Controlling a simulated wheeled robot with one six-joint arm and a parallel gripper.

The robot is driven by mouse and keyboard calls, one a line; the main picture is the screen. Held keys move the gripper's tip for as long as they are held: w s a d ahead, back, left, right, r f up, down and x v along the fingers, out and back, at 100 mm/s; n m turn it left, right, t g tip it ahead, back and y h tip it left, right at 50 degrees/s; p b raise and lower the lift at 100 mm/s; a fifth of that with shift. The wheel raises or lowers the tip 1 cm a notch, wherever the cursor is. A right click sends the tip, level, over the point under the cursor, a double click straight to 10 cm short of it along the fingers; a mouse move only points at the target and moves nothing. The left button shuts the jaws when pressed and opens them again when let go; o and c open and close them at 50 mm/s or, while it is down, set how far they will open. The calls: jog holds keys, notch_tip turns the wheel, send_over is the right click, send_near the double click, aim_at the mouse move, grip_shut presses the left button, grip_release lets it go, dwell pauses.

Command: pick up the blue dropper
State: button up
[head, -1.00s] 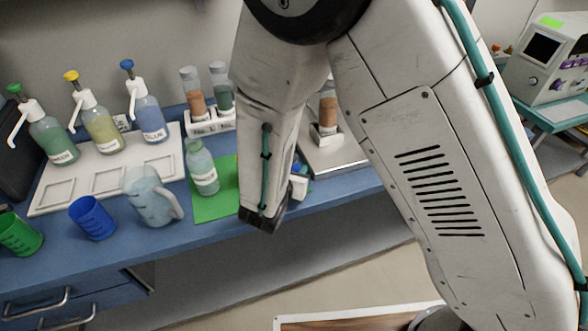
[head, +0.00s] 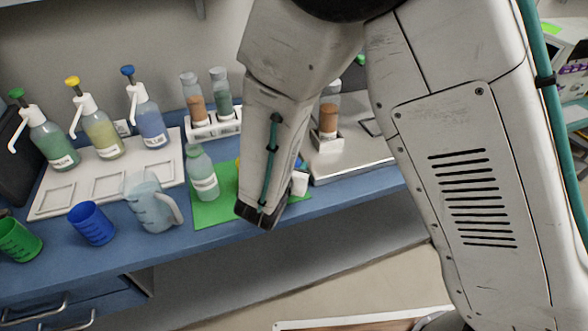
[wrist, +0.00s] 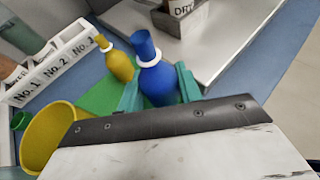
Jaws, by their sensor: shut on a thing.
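The blue dropper (wrist: 158,80) stands out in the wrist view, with a round blue body, a white collar and a blue bulb top. My gripper (wrist: 160,88) has its teal fingers on both sides of the dropper's body and is shut on it. The dropper's lower end is hidden behind the dark gripper housing. In the head view my arm hides most of the gripper, and only a small blue patch shows beside it.
A yellow dropper (wrist: 117,62) is close to the left of the blue one, over the green mat (head: 212,211). A yellow cup (wrist: 42,138) and a numbered white rack (wrist: 52,70) are at left. A metal-topped device (head: 350,160) stands right. A green-tinted bottle (head: 202,180) stands on the mat.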

jog(key=s+r, duration=0.1)
jog(key=s, duration=1.4)
jog(key=shift+s+r, duration=0.15)
jog(key=shift+s, duration=0.2)
jog(key=shift+a, duration=0.1)
